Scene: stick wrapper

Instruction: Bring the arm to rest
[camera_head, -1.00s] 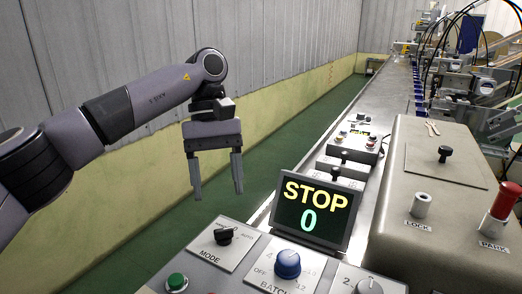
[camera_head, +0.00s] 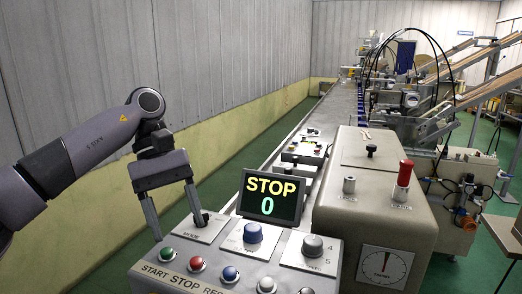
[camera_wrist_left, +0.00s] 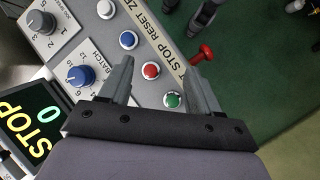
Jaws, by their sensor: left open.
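My left gripper (camera_head: 178,230) is open and empty in the head view, pointing down at the left end of the control panel. One finger overlaps the MODE knob (camera_head: 201,217) in the picture; I cannot tell whether they touch. My left arm (camera_head: 95,143) comes in from the left, raised and bent at the wrist. In the left wrist view the left gripper (camera_wrist_left: 160,72) has its fingers apart, with the red button (camera_wrist_left: 151,70) and green button (camera_wrist_left: 172,100) showing in the gap. My right gripper is not visible.
The control panel (camera_head: 225,277) carries several buttons, the blue BATCH knob (camera_head: 252,233) and a display (camera_head: 270,197) reading STOP 0. A beige machine housing (camera_head: 385,222) stands to the right. A corrugated wall (camera_head: 60,60) is at the left, with green floor beside the line.

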